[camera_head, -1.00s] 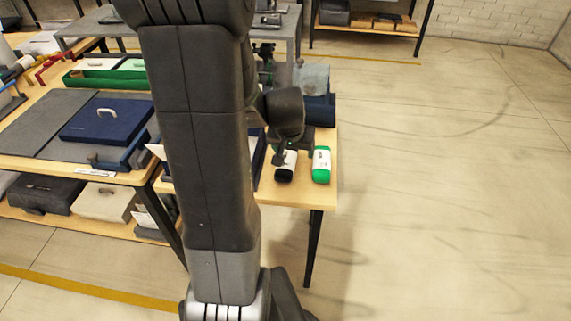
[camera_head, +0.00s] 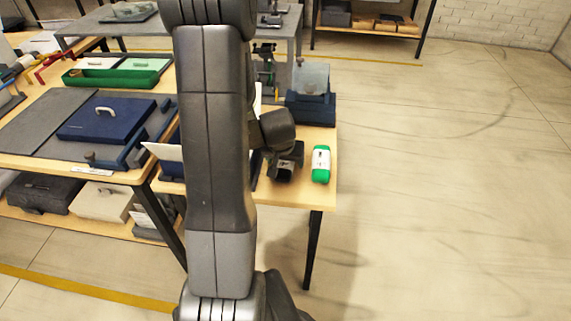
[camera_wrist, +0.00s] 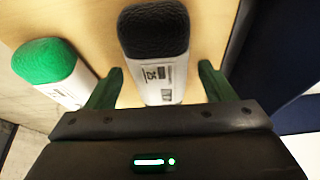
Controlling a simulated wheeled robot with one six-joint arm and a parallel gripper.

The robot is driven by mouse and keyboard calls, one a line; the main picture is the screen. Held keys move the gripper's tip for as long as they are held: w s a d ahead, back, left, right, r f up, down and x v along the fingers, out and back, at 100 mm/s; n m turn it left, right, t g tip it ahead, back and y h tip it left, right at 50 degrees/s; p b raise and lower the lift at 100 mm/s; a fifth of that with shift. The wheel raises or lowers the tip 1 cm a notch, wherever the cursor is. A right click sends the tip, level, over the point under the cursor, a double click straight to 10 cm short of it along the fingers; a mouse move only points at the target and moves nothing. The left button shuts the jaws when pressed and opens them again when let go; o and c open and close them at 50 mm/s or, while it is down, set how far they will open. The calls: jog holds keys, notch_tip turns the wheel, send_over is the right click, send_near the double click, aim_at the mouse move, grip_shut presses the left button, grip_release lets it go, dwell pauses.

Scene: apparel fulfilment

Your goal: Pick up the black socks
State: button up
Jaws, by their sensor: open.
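The black socks (camera_wrist: 155,32) are a rolled dark bundle with a white label band (camera_wrist: 165,82), lying on the wooden table top. In the wrist view my gripper (camera_wrist: 161,72) is open, its green fingers on either side of the label band. Gaps show between the fingers and the bundle. In the head view my gripper (camera_head: 284,165) is over the socks' place near the table's front edge and mostly hides them. A green bundle with a white band (camera_head: 321,165) lies to the right; the wrist view shows this green bundle (camera_wrist: 45,62) at left, outside the fingers.
A dark blue box (camera_head: 312,110) stands behind on the table (camera_head: 300,195). A dark blue surface (camera_wrist: 285,50) lies right of the socks in the wrist view. The table's right edge is close to the green bundle, with open floor (camera_head: 450,200) beyond.

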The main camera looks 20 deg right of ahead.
jog(key=shift+c, duration=0.5)
jog(key=c, duration=1)
jog(key=shift+o, duration=0.2)
jog(key=shift+r, duration=0.1)
